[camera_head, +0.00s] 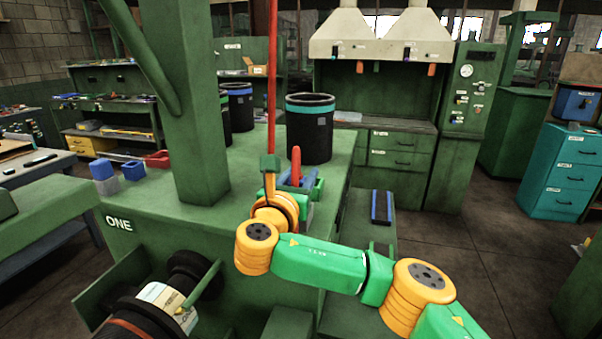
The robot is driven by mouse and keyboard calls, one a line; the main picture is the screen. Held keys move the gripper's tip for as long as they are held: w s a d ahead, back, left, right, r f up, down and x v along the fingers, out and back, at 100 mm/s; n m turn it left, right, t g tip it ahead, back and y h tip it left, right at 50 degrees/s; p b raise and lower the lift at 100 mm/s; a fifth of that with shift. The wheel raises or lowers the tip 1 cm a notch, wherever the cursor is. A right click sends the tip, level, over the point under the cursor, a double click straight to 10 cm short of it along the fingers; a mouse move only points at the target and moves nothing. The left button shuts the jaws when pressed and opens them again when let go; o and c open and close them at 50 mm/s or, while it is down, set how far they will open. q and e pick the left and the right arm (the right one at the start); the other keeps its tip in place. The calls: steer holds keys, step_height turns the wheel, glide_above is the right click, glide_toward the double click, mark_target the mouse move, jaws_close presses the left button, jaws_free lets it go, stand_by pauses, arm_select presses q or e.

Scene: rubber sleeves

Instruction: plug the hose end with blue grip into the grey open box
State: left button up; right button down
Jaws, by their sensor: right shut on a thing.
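My right arm comes in from the lower right, and its gripper (300,184) is over the green bench, partly hidden behind my own orange wrist. It is shut on a blue piece (284,181), which looks like the blue grip of a hose end. A short red piece (296,163) stands upright beside it. A small grey box (107,187) sits at the bench's left end, well left of the gripper; its opening is hard to make out. My left gripper is not in view.
A green post (190,110) stands between gripper and grey box. Blue (133,170) and red (157,158) boxes are near the grey one. A black bin (309,130) stands behind.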

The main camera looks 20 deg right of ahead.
steer(key=shift+c, duration=1.8)
jaws_free()
